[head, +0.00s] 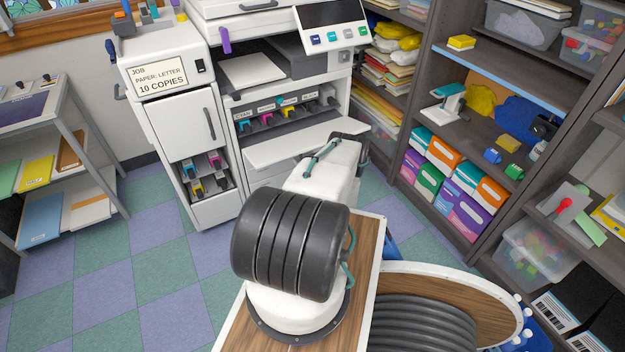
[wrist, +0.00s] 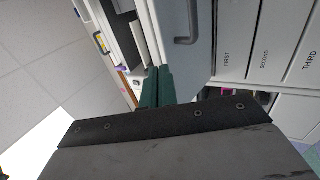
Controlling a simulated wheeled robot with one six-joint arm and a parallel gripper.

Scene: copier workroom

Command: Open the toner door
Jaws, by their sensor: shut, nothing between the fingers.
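The white toner door (head: 305,137) on the copier is folded down, standing out like a shelf below the toner bay (head: 285,115). Cyan, magenta, yellow and black cartridges show in the open bay. In the wrist view a grey panel (wrist: 190,65) with a dark handle (wrist: 194,30) appears to be the door's outer face. My gripper's green fingers (wrist: 155,87) are shut and empty near this panel; I cannot tell whether they touch it.
Drawer fronts marked FIRST, SECOND and THIRD (wrist: 262,45) show in the wrist view. A cabinet with a job sign (head: 162,77) stands left of the copier. A loaded shelf unit (head: 440,90) stands close on the right. The checkered floor (head: 150,260) at left is clear.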

